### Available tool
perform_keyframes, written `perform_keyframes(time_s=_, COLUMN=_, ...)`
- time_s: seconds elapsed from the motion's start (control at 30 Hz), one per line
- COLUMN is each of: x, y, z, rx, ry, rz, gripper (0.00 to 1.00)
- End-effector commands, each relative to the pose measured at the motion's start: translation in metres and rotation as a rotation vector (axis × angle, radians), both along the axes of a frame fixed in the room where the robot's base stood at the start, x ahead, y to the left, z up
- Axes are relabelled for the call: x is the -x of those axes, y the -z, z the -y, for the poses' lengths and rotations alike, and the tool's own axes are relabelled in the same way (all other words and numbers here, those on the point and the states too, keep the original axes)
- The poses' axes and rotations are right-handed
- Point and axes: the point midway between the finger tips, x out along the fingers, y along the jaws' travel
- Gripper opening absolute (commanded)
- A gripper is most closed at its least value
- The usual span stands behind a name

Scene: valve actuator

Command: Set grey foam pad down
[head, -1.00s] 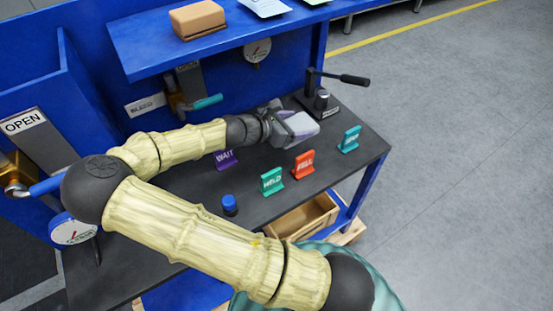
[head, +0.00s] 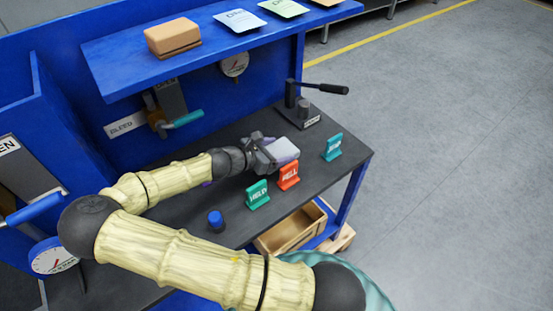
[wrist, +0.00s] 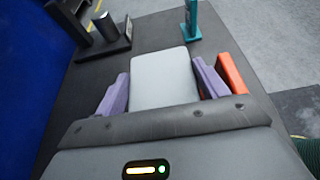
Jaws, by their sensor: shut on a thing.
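The grey foam pad (wrist: 165,78) is a pale grey block between the two purple fingers of my gripper (wrist: 163,88) in the wrist view. My gripper is shut on it, and the pad reaches forward past the fingers. In the head view the pad (head: 281,149) shows at the end of my gripper (head: 276,156), over the dark bench top (head: 330,175), just behind the red block. I cannot tell whether its underside touches the bench.
A red block (head: 289,176) stands close beside my gripper; a green block (head: 257,195) and a teal block (head: 332,147) stand nearby. A black lever on a base (head: 303,112) stands behind. A blue button (head: 216,221) is nearer. An open wooden box (head: 290,229) is below the bench.

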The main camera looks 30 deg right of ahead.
Motion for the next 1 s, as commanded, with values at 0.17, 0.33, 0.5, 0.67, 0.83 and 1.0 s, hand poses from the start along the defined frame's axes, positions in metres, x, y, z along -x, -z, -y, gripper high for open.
perform_keyframes(time_s=0.17, x=0.0, y=0.001, z=0.0, rx=0.0, ry=0.0, rz=0.0, gripper=0.5)
perform_keyframes(time_s=0.33, x=0.0, y=0.019, z=0.0, rx=0.002, ry=-0.001, rz=-0.002, gripper=0.5)
perform_keyframes(time_s=0.5, x=0.0, y=0.037, z=0.0, rx=0.001, ry=-0.001, rz=0.0, gripper=0.5)
perform_keyframes(time_s=0.67, x=0.0, y=0.037, z=0.0, rx=0.0, ry=-0.001, rz=0.0, gripper=0.5)
perform_keyframes(time_s=0.83, x=0.0, y=0.039, z=0.0, rx=0.0, ry=-0.001, rz=-0.001, gripper=0.5)
perform_keyframes(time_s=1.0, x=0.0, y=0.039, z=0.0, rx=0.0, ry=-0.001, rz=-0.001, gripper=0.81)
